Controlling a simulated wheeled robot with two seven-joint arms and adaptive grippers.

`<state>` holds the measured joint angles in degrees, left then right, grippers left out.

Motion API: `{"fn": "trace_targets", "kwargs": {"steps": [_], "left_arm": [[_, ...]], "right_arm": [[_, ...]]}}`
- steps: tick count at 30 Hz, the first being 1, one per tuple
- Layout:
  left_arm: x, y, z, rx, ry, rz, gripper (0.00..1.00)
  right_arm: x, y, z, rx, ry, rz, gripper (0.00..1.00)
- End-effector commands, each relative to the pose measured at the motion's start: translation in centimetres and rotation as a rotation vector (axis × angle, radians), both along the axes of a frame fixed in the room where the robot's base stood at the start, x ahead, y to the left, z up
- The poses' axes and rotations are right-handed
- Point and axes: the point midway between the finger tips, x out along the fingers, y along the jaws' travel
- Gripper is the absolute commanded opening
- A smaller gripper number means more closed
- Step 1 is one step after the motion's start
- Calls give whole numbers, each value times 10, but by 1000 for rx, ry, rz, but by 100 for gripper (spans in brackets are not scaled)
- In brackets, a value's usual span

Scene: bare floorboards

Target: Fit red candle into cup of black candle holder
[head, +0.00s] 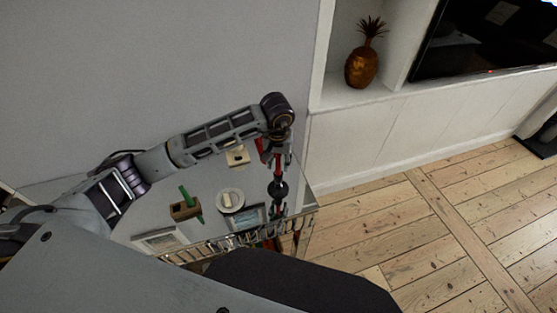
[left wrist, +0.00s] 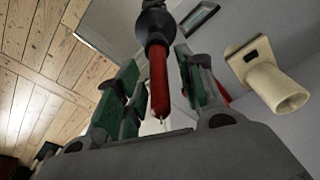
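The red candle (left wrist: 158,82) stands between the fingers of my left gripper (left wrist: 160,88) in the left wrist view, wick end toward the palm. Gaps show between the candle and the green-padded fingers on both sides, so the gripper is open around it. The candle's far end meets the round cup of the black candle holder (left wrist: 155,24); its seating depth is hidden. In the head view, the left gripper (head: 275,150) is above the black holder (head: 278,189), near the table's right end, with the red candle (head: 279,164) just above the holder. My right gripper is not in view.
The grey table (head: 215,180) holds a white plate (head: 230,209), a brown block with a green stick (head: 185,209), picture frames (head: 160,241) and a cream holder (head: 237,156), which also shows in the wrist view (left wrist: 262,72). Floor at right is clear.

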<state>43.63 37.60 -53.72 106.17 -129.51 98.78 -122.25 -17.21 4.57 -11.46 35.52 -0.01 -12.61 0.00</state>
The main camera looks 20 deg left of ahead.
Motion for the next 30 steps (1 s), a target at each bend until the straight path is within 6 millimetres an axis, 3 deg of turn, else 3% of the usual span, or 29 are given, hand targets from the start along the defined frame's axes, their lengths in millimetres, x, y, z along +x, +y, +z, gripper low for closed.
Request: {"fn": "trace_targets", "kwargs": {"steps": [8, 30], "left_arm": [[0, 0, 10, 0, -2, 0, 38], [-10, -1, 89, 0, -3, 0, 38]], "right_arm": [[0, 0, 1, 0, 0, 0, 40], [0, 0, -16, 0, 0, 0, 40]]}}
